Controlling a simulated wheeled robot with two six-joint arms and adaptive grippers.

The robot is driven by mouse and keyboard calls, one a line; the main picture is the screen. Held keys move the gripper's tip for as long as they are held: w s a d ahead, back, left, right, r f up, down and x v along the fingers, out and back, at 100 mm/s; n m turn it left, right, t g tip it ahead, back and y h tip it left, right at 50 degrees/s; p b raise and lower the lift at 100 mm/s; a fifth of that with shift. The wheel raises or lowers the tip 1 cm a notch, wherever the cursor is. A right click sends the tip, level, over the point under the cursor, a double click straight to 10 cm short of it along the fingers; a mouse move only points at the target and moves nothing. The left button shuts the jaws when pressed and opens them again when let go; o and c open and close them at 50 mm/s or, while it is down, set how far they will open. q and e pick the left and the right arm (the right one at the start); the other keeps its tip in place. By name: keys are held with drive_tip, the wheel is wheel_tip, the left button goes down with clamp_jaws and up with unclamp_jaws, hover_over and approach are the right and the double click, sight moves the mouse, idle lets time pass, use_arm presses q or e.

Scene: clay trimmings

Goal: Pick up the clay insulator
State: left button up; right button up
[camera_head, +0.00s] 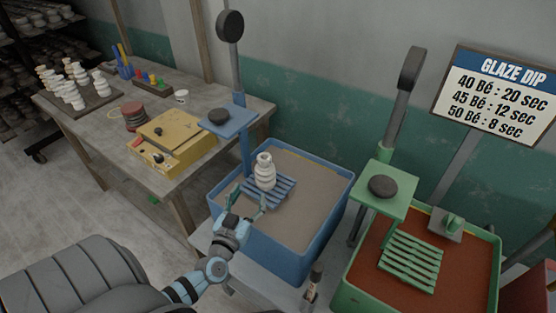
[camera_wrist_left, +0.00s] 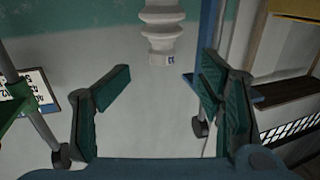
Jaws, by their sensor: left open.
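The clay insulator (camera_head: 265,172) is a pale, ribbed piece standing upright on a blue slatted rack (camera_head: 272,190) in the blue tub. My left gripper (camera_head: 248,200) is open just in front of it, with a finger toward each side. In the left wrist view the insulator (camera_wrist_left: 162,25) hangs in from the top edge, its upper part cut off, with a small blue mark near its end. The left gripper's green-padded fingers (camera_wrist_left: 160,95) are spread wide there, and the insulator lies beyond them, not between the pads. My right gripper is not in view.
The blue tub (camera_head: 278,262) holds grey-brown liquid, and a blue post with a plate (camera_head: 228,122) rises behind the rack. A green tub (camera_head: 492,262) with red-brown liquid stands at right. A worktable (camera_head: 95,125) at left carries a yellow box (camera_head: 172,140) and several pale insulators.

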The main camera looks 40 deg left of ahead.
sight(262, 167)
use_arm(q)
drive_tip(key=x, duration=0.4)
drive_tip(key=r+b+x, duration=0.1)
drive_tip(key=x, duration=0.2)
drive_tip(key=shift+s+a, duration=0.1)
drive_tip(key=shift+a, duration=0.15)
drive_tip(key=b+x, duration=0.2)
drive_tip(key=x, duration=0.4)
drive_tip(key=shift+w+r, duration=0.1)
drive_tip(key=shift+w, duration=0.3)
drive_tip(key=shift+s+r, duration=0.1)
drive_tip(key=shift+r, duration=0.05)
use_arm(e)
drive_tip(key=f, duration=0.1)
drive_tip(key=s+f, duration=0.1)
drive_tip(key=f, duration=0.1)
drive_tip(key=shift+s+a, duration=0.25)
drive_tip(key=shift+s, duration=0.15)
use_arm(q)
drive_tip(key=shift+c, duration=1.1)
drive_tip(key=shift+r, duration=0.1)
clamp_jaws()
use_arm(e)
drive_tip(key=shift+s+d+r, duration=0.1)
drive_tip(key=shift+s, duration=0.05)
